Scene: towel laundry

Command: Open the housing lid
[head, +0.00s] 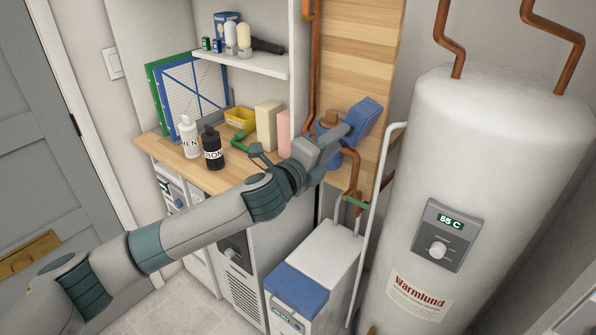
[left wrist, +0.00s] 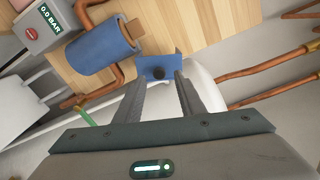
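A blue cylindrical housing (left wrist: 100,48) sits on the copper pipework on the wooden board; it is partly hidden by my arm in the head view (head: 328,130). A blue angled piece (head: 362,118), seemingly the housing's lid, stands tilted to its right. In the left wrist view this blue piece (left wrist: 158,66) shows a dark round spot and lies beyond my fingertips. My left gripper (left wrist: 158,84) has its two fingers apart, with a gap between them. Contact with the blue piece cannot be told. My right gripper is in neither view.
A white water heater (head: 490,170) stands at right. A white unit with a blue top panel (head: 298,284) stands on the floor below. A counter holds a white bottle (head: 188,137), a black bottle (head: 211,148) and a yellow bin (head: 240,118). Copper pipes (head: 353,170) run close to my gripper.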

